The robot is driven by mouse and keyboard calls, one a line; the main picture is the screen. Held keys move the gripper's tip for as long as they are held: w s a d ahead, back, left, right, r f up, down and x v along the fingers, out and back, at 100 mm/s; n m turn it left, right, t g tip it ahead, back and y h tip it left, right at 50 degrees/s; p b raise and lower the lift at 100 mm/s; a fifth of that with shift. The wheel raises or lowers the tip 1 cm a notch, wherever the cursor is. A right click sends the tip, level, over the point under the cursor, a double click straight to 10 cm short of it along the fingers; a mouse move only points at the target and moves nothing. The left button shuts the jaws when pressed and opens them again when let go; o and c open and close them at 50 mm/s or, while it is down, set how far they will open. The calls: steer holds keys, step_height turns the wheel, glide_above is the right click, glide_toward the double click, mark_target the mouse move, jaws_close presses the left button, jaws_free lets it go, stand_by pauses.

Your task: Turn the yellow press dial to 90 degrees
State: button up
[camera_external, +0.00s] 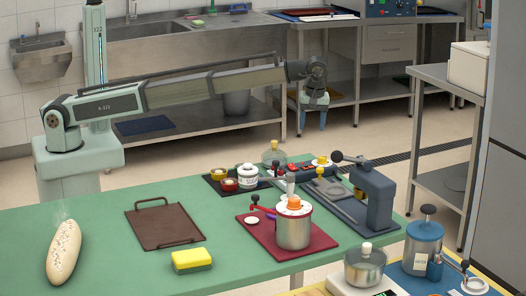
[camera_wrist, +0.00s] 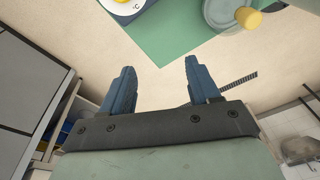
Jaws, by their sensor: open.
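The yellow press dial (camera_external: 321,161) sits on a white round face at the back of the green table, by the blue-grey press (camera_external: 376,200). In the wrist view the yellow dial (camera_wrist: 122,2) is cut off by the top edge, on its white face with printed marks. Its exact angle is too small to read. My gripper (camera_external: 313,122) hangs from the outstretched arm, pointing down, beyond the table's back edge and above dial height. In the wrist view my gripper (camera_wrist: 158,65) shows two blue fingers apart, with nothing between them.
A glass jar with a tan stopper (camera_external: 273,152) stands left of the dial; it shows in the wrist view (camera_wrist: 248,17) too. A red tray (camera_external: 270,240) holds a metal pot (camera_external: 293,228). A brown tray (camera_external: 165,226), bread (camera_external: 63,252) and sponge (camera_external: 193,260) lie nearer. Floor beneath my gripper is clear.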

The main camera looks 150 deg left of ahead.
step_height(320, 180, up, 5)
steer(key=t, duration=0.2)
glide_above(322, 157)
step_height(322, 157, down, 14)
steer(key=shift+r, duration=0.15)
steer(key=c, duration=1)
